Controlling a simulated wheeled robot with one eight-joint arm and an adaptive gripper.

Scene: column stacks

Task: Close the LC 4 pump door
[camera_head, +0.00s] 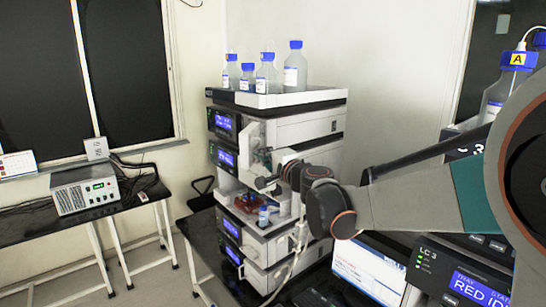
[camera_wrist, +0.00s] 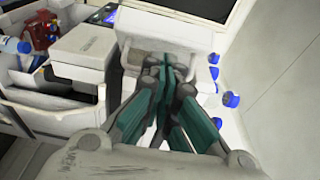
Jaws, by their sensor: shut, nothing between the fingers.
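A tall white instrument stack (camera_head: 300,128) stands in the middle of the head view, with an open front section where tubing and fittings show. I read no LC 4 label on it. A white panel (camera_head: 285,155), possibly the pump door, juts out beside the open section; I cannot tell how far it is open. My gripper (camera_head: 264,182) is in front of the stack at about this height. In the wrist view my gripper (camera_wrist: 163,66) has its teal-padded fingers together and empty, close to a white panel (camera_wrist: 165,28). Contact cannot be told.
Blue-capped bottles (camera_head: 268,75) stand on top of the stack. An open tray lower down holds a red item (camera_head: 247,203) and a small bottle (camera_head: 263,215). Another stack marked LC 3 (camera_head: 470,270) and a laptop (camera_head: 370,268) are at lower right. A side table (camera_head: 100,205) is left.

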